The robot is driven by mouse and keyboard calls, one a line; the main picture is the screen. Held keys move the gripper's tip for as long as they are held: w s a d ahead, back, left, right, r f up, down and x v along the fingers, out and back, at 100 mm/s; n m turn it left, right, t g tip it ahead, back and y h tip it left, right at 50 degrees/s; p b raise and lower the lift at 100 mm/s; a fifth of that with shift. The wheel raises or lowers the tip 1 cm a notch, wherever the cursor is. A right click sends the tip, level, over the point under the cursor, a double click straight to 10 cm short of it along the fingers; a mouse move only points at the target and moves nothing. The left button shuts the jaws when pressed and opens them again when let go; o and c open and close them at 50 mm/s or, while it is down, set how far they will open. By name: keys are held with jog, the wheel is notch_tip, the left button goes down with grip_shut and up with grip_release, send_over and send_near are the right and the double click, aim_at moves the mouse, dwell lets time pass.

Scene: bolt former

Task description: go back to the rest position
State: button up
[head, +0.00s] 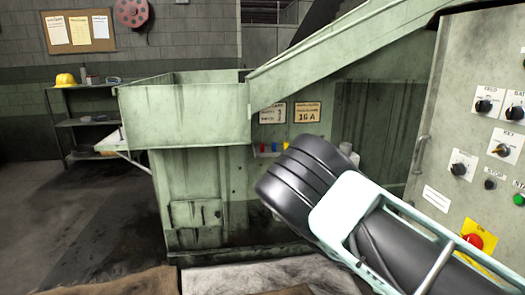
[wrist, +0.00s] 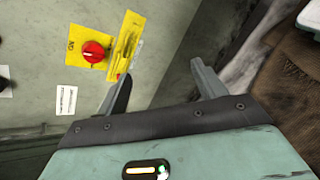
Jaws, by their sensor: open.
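My gripper (wrist: 161,70) shows in the wrist view with its two fingers spread apart and nothing between them. Its left finger is close in the picture to a yellow tag (wrist: 126,42) on the grey-green panel; I cannot tell whether they touch. A red knob on a yellow plate (wrist: 93,52) is up and left of that finger. In the head view my arm reaches across the lower right in front of the machine, and the gripper's fingers are not visible there.
The control panel (head: 462,110) with knobs stands at the right, and its red knob (head: 473,241) is near my arm. The green machine bin (head: 190,115) and sloping chute (head: 345,45) are ahead. A shelf with a yellow helmet (head: 65,80) stands left. Floor at left is open.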

jog(key=s+a+r+y, duration=0.5)
jog(key=s+a+r, duration=0.15)
jog(key=a, duration=0.55)
jog(key=s+a+r+y, duration=0.6)
jog(key=s+a, duration=0.2)
jog(key=a, duration=0.4)
jog(key=s+a+r+t+y, duration=0.2)
jog(key=s+a+r, duration=0.1)
jog(key=s+r, duration=0.45)
notch_tip(320, 180, up, 14)
jog(key=p, duration=1.5)
jog(key=shift+r, duration=0.2)
